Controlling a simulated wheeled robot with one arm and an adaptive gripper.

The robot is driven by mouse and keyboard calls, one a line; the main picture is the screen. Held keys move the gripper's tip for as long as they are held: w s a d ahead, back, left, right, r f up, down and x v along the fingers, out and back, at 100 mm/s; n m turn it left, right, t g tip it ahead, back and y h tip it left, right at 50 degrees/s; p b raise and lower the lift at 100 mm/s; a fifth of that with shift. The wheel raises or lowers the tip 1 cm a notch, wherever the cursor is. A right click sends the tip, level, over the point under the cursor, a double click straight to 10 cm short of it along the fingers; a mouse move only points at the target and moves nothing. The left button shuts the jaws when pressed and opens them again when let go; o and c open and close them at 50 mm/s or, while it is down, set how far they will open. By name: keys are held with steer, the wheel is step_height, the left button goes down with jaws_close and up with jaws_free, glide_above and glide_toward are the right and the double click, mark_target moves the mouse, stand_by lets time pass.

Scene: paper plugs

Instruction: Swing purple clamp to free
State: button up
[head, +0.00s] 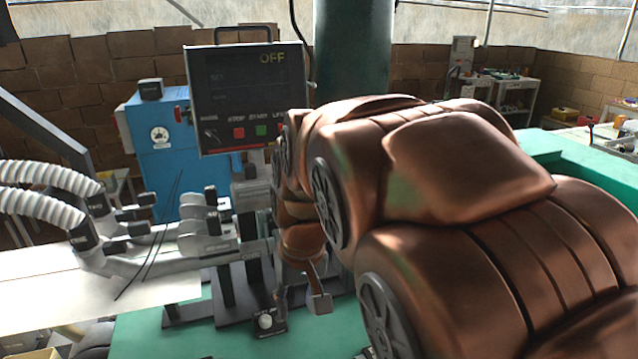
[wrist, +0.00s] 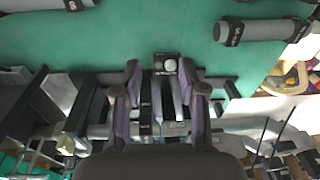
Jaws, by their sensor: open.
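My gripper (wrist: 160,75) is open in the wrist view, its two fingers pointing away from the camera. Between and below the fingers are narrow grey and dark parts of the pipe fixture. No clamp shows as clearly purple, so I cannot single out the purple clamp; a dull purple tint shows along the fingers. In the head view the fixture (head: 215,245) holds grey pipe pieces and dark clamp parts left of my gripper. My copper-coloured arm hides the fixture's right side. I cannot tell whether the fingers touch anything.
A control panel (head: 232,95) reading OFF stands behind the fixture, near a blue cabinet (head: 165,160). A small box with a round pale knob (head: 265,321) sits on the green bench (head: 190,338). White ribbed hoses (head: 45,205) come in from the left.

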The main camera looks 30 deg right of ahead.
steer(key=w+d+r+t+h+b, duration=0.1)
steer(key=w+d+t+b, duration=0.1)
steer(key=w+d, duration=0.7)
steer(key=w+d+r+t+h+b, duration=0.1)
steer(key=w+d+r+t+b, duration=0.1)
steer(key=w+d, duration=0.8)
steer(key=w+d+r+t+b, duration=0.1)
steer(key=w+d+t+b, duration=0.2)
steer(key=w+d, duration=0.7)
steer(key=shift+w+r+m+h+b, duration=0.2)
steer(key=shift+w+b, duration=0.2)
steer(key=shift+w, duration=0.35)
steer(key=shift+w+r+m+h+b, duration=0.1)
steer(key=shift+w+r+h+b, duration=0.2)
steer(key=shift+w, duration=0.4)
steer(key=shift+w+d+f, duration=0.2)
steer(key=shift+w+f, duration=0.1)
steer(key=shift+p+x, duration=0.7)
steer(key=shift+x, duration=2.85)
steer(key=shift+w+a+r, duration=0.1)
steer(key=shift+a, duration=0.1)
jaws_close()
